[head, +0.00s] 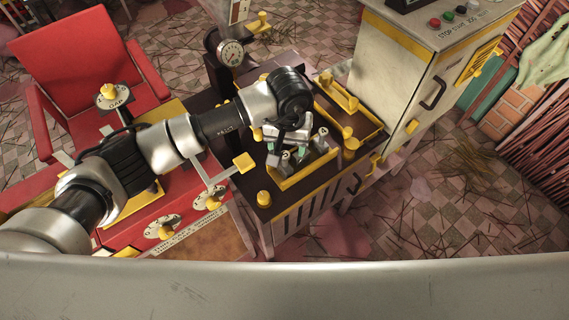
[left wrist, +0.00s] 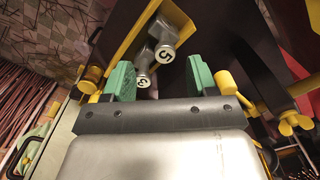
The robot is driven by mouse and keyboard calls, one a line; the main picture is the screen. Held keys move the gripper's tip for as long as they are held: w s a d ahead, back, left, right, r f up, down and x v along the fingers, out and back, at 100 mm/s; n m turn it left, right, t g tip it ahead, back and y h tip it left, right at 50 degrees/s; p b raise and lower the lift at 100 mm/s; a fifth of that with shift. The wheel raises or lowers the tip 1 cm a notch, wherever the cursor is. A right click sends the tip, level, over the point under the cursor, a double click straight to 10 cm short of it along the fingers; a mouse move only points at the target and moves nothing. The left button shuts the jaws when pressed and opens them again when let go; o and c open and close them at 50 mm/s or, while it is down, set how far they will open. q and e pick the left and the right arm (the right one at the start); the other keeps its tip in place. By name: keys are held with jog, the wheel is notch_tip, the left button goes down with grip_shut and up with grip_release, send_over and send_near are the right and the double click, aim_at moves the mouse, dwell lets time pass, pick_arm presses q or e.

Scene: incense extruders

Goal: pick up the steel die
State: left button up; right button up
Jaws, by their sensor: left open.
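Steel dies with numbered round white end faces sit in a yellow-edged tray (head: 312,173) on the dark bench. In the left wrist view one steel die (left wrist: 165,52) has a 5 on its face. My left gripper (head: 295,150) points down over the tray in the head view. Its green fingers (left wrist: 158,72) are apart, with the first two dies seen in the gap between them. Contact cannot be told. My right gripper is not in view.
A dial gauge (head: 231,52) stands behind the bench. A cream control cabinet (head: 400,75) stands to the right. Yellow knobs (head: 264,199) rise from the bench. Another yellow-edged tray (head: 340,94) lies further back. A red chair (head: 70,65) and a red panel are at left.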

aim_at(285, 154)
pick_arm(q)
jog(key=f, duration=0.2)
jog(key=f+p, duration=0.1)
jog(key=f, duration=0.1)
jog(key=shift+w+a+f, duration=0.1)
jog(key=shift+w+a, duration=0.05)
jog(key=shift+a, duration=0.05)
jog(key=shift+w+a+f+p, duration=0.1)
jog(key=shift+f+p, duration=0.2)
jog(key=shift+f, duration=0.3)
jog(key=shift+c, duration=0.9)
grip_shut()
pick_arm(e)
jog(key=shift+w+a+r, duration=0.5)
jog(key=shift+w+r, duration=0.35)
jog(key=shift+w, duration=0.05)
